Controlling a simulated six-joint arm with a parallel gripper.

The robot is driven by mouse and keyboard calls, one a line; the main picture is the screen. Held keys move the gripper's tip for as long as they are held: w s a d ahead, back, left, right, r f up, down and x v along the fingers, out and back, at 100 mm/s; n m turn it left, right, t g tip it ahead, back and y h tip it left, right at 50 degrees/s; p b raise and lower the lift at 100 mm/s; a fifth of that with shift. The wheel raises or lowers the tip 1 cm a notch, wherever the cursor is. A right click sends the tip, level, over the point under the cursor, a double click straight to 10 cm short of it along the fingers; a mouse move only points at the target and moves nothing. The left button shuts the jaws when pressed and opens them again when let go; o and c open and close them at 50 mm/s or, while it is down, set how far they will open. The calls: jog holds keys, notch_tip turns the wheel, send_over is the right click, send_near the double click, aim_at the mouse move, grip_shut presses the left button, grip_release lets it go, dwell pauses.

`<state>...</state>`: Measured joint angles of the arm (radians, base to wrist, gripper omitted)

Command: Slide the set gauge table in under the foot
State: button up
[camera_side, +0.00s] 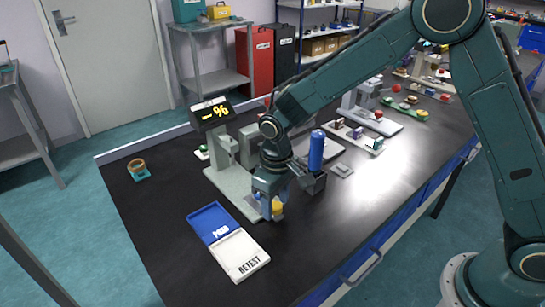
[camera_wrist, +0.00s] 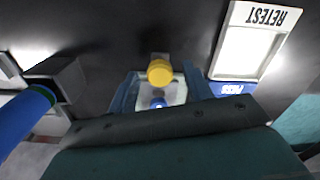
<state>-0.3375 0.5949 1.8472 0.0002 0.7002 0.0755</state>
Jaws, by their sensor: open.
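The instrument (camera_side: 225,150) stands upright on a long pale grey base (camera_side: 232,192), with a dark display reading "- %" (camera_side: 210,112) on top. A yellow round knob (camera_side: 277,207) is at the near end of that base, by my gripper (camera_side: 269,203). In the wrist view the yellow knob (camera_wrist: 160,72) lies between the open fingers of my gripper (camera_wrist: 160,88), with a pale plate and a small blue part beneath it. I cannot tell whether the fingers touch it. I cannot make out the gauge table for certain; the foot is too small to tell apart.
A blue PASS tray (camera_side: 212,222) and a white RETEST tray (camera_side: 240,256) lie just left of my gripper. The front bench is clear.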

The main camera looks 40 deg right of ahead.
grip_shut()
jog(key=shift+w+r, duration=0.1)
jog(key=shift+w, duration=3.75)
grip_release()
notch_tip(320, 180, up, 14)
